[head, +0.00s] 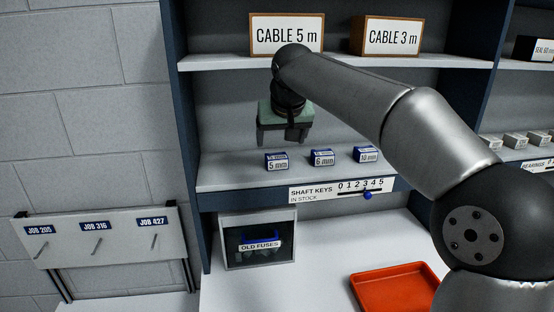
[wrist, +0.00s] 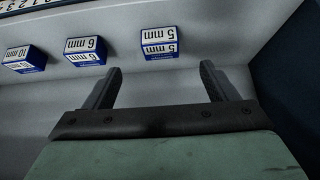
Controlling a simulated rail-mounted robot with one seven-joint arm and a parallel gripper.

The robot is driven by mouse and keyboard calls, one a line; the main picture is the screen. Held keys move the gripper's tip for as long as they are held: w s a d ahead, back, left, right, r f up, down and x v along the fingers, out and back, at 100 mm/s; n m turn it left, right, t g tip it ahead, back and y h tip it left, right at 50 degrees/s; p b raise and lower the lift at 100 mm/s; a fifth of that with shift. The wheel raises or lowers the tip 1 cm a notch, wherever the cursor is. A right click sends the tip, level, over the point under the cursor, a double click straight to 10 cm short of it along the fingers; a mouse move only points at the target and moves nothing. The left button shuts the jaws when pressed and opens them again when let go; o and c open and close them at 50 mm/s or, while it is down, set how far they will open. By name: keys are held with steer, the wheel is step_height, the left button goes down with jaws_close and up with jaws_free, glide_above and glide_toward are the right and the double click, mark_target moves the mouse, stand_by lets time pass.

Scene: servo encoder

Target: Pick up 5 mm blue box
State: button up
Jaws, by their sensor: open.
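The 5 mm blue box (head: 277,161) stands on the middle shelf, leftmost of three small blue boxes with white labels. In the wrist view the 5 mm box (wrist: 160,42) appears upside down, ahead of the fingertips and roughly between their lines. My gripper (head: 286,140) is above and slightly behind the 5 mm box in the head view. In the wrist view my gripper (wrist: 160,68) shows two fingers spread apart with nothing between them.
The 6 mm box (head: 321,158) and 10 mm box (head: 366,155) stand to the right on the same shelf. CABLE 5 m (head: 287,36) and CABLE 3 m (head: 387,37) boxes sit on the shelf above. A dark side panel (wrist: 284,70) is close to the right finger.

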mark_target(277, 157)
steer(key=x, duration=0.5)
steer(key=shift+p, duration=0.35)
steer(key=shift+p+x, duration=1)
steer(key=shift+x, duration=1.65)
steer(key=shift+w+a+r, duration=0.1)
steer(key=shift+w+r, duration=0.05)
steer(key=c, duration=1.2)
